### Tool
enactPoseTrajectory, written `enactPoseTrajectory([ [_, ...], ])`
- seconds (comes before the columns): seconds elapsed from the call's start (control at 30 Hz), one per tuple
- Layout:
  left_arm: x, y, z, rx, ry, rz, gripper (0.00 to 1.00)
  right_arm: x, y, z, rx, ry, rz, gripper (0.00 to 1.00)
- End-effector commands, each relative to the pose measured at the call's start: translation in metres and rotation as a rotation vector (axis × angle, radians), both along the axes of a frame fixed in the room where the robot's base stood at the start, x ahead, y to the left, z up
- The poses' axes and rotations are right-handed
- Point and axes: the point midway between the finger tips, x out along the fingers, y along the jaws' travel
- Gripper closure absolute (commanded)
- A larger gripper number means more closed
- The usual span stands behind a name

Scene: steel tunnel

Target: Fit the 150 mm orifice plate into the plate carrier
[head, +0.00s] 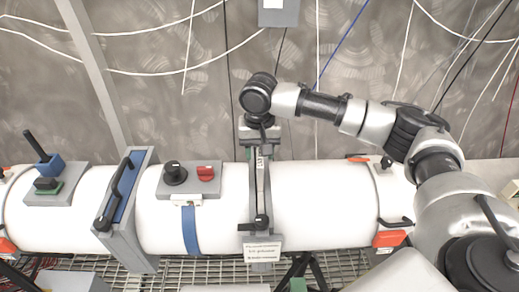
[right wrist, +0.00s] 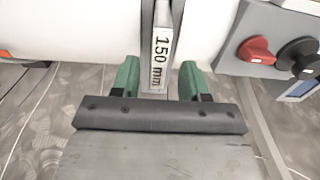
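The plate carrier (head: 262,196) is a narrow grey band across the white pipe, with a black handle at its near end and a printed sign below. The orifice plate (head: 260,163) shows as a light strip in line with the carrier. Its "150 mm" label is clear in the right wrist view (right wrist: 161,62), between dark side walls. How deep the plate sits is hidden. My right gripper (head: 259,142) is at the carrier's far end. Its green fingers (right wrist: 161,82) stand open on either side of the label, with gaps visible. My left gripper is not in view.
A blue-faced grey flange (head: 128,195) with a black handle stands to the left. A grey box with black and red knobs (head: 190,178) sits on the pipe between it and the carrier. A red-orange clamp (head: 389,238) is to the right. Cables hang on the back wall.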

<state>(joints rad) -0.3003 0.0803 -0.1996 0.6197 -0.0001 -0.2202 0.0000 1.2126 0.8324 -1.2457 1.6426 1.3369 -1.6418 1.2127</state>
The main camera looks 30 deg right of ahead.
Motion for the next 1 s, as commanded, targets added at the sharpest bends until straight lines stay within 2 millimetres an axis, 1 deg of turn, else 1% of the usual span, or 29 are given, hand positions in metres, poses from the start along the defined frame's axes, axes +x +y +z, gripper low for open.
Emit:
enactPoseTrajectory([
  [0.17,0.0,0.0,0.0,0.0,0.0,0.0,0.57,0.0,0.0,0.001,0.0,-0.001,0.0,0.55],
  [0.3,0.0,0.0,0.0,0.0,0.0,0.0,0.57,0.001,0.0,0.014,0.0,-0.005,0.0,0.55],
  [0.37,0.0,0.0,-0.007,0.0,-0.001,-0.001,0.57,0.001,0.0,0.02,0.001,-0.005,0.0,0.55],
  [0.47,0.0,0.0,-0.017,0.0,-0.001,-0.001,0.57,0.001,0.001,0.04,0.002,-0.007,0.0,0.55],
  [0.6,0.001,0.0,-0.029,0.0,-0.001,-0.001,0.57,0.001,0.001,0.073,0.002,-0.007,0.0,0.55],
  [0.8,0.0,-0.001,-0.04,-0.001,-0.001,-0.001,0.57,0.001,0.0,0.112,0.001,-0.005,0.0,0.55],
  [0.9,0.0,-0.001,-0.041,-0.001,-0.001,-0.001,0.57,0.001,0.0,0.124,0.001,-0.003,0.0,0.55],
  [1.0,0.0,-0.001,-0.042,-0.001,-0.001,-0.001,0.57,0.0,0.0,0.13,0.0,-0.001,0.001,0.55],
])
